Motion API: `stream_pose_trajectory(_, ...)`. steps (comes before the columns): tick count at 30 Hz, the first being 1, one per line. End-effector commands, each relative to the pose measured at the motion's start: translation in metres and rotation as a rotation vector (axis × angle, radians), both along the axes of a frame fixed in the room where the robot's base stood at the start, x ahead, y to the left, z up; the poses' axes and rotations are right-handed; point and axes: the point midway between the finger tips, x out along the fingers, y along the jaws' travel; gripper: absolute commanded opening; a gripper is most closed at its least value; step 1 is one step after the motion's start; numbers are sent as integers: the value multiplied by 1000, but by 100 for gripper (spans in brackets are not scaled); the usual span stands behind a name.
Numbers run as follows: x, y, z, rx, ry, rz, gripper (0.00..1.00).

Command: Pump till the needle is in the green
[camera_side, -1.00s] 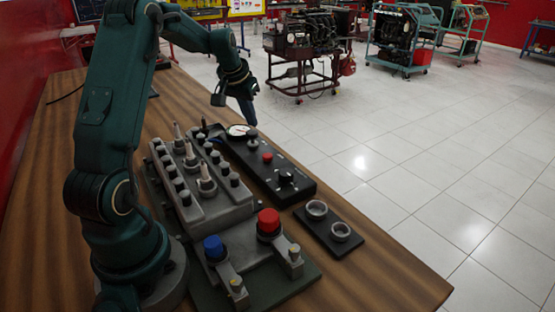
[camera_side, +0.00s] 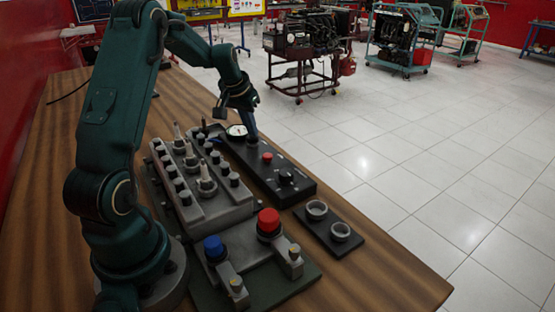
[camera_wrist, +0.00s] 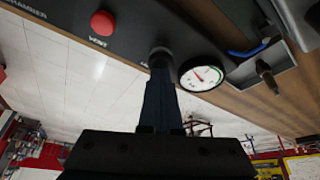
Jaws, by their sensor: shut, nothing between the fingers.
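The black panel (camera_side: 262,168) carries a white round gauge (camera_side: 237,131), which also shows in the wrist view (camera_wrist: 202,74). A reddish needle shows on its face, and part of the rim looks green. I cannot tell surely whether the needle lies in the green. My gripper (camera_side: 253,137) is shut and empty, pointing down at the panel beside the gauge. In the wrist view my fingertips (camera_wrist: 161,72) are over a dark round plunger (camera_wrist: 160,54) and look to be at or touching its top. A red button (camera_side: 267,157) marked VENT (camera_wrist: 103,22) sits near the plunger.
A black knob (camera_side: 286,177) is on the panel's near end. A grey engine block (camera_side: 212,205) with several black caps stands to its left. A red cap (camera_side: 268,220) and a blue cap (camera_side: 213,246) are in front. A two-ring holder (camera_side: 328,231) lies right.

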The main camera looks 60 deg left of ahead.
Motion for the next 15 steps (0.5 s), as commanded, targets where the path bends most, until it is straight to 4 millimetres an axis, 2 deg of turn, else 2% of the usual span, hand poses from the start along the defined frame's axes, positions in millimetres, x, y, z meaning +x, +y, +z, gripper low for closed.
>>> stream_pose_trajectory(7,0,0,-1,-1,3,-1,0)
stream_pose_trajectory(15,0,0,17,-1,0,0,0)
